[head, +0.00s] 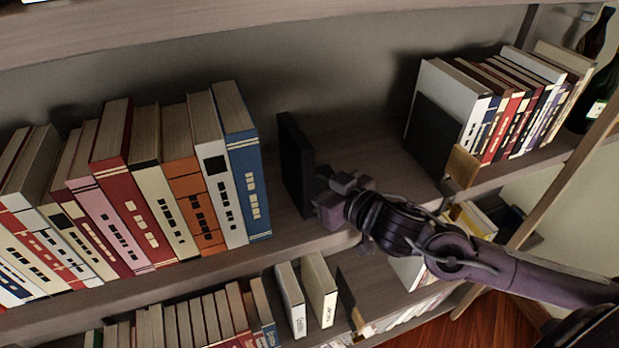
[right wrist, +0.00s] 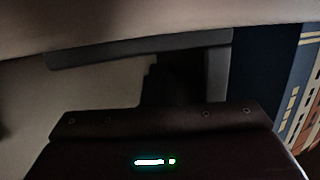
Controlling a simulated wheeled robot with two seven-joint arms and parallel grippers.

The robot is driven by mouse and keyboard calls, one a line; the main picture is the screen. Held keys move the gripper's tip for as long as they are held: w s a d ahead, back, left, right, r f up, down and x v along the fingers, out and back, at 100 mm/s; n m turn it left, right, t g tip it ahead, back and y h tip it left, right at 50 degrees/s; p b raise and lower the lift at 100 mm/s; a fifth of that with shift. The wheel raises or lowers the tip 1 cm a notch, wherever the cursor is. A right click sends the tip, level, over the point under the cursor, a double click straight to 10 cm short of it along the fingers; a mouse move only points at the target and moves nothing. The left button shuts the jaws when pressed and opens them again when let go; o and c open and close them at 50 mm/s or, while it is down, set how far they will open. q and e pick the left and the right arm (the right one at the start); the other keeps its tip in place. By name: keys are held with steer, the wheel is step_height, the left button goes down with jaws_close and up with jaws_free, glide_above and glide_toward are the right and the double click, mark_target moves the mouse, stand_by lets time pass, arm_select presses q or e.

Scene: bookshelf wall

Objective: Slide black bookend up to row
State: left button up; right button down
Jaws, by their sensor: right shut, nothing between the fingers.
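The black bookend (head: 296,165) stands upright on the shelf in the head view, to the right of the book row. A gap of bare shelf lies between it and the blue book (head: 246,172) at the row's right end. My right gripper (head: 322,190) is shut and empty, at the bookend's right side near its front edge; I cannot tell whether they touch. In the right wrist view the blue book (right wrist: 264,75) shows at the right, while dark shapes in the middle are too dim to separate. My left gripper is in neither view.
A second row of books (head: 500,115) stands at the right, with a dark bookend (head: 432,135) at its left end. Bare shelf (head: 372,150) lies between the bookends. Another shelf with books (head: 200,320) is below, and a shelf board (head: 200,25) is above.

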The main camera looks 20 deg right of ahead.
mark_target(297, 192)
steer(key=shift+a+b, duration=0.6)
steer(key=shift+a, duration=1.65)
steer(key=shift+s+a+b, duration=0.15)
steer(key=shift+a+b, duration=0.15)
steer(key=shift+a, duration=0.6)
steer(key=shift+d+p, duration=1.35)
steer(key=shift+d, duration=0.6)
